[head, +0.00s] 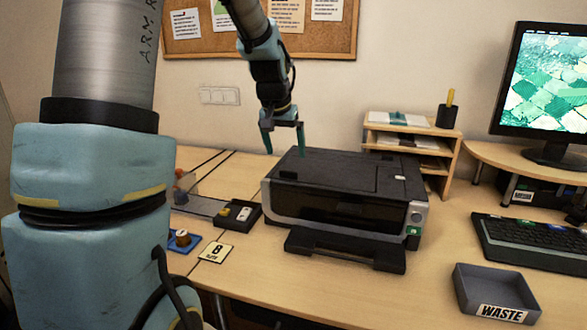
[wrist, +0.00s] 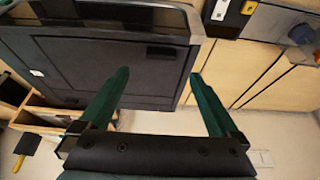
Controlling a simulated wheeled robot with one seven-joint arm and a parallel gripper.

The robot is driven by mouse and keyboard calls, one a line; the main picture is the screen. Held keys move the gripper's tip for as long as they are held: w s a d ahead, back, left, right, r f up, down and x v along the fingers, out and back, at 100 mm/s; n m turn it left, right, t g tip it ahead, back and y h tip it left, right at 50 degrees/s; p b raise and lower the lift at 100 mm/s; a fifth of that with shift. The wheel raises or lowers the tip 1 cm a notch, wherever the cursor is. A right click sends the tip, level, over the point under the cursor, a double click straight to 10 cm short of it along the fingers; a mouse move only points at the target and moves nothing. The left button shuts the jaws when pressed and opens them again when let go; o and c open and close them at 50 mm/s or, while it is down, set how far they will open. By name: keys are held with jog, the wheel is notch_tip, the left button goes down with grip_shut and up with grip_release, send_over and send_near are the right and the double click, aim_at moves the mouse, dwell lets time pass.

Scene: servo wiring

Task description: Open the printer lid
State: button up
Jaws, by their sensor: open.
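The printer (head: 345,205) is a dark box with a grey front frame and an output tray sticking out at the front. Its flat dark lid (head: 335,170) lies shut on top. My gripper (head: 285,152) is open and empty, with teal fingers pointing down near the lid's back left corner. In the wrist view the lid (wrist: 110,70) fills the upper left, and my gripper's fingertips (wrist: 158,72) straddle the printer's side edge. One finger overlaps the lid in the picture and the other shows over the desk. I cannot tell whether either touches.
A wooden shelf (head: 412,143) stands behind the printer to the right. A grey waste tray (head: 495,292), a keyboard (head: 535,240) and a monitor (head: 545,85) are further right. A small dark box with switches (head: 234,215) sits close to the printer's left. Wall and pinboard (head: 260,28) are behind.

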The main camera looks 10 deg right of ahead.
aim_at(288, 171)
jog(key=p+x, duration=0.1)
jog(key=x, duration=0.7)
jog(key=shift+a, duration=0.1)
jog(key=shift+r, duration=0.1)
grip_shut()
dwell(0.4)
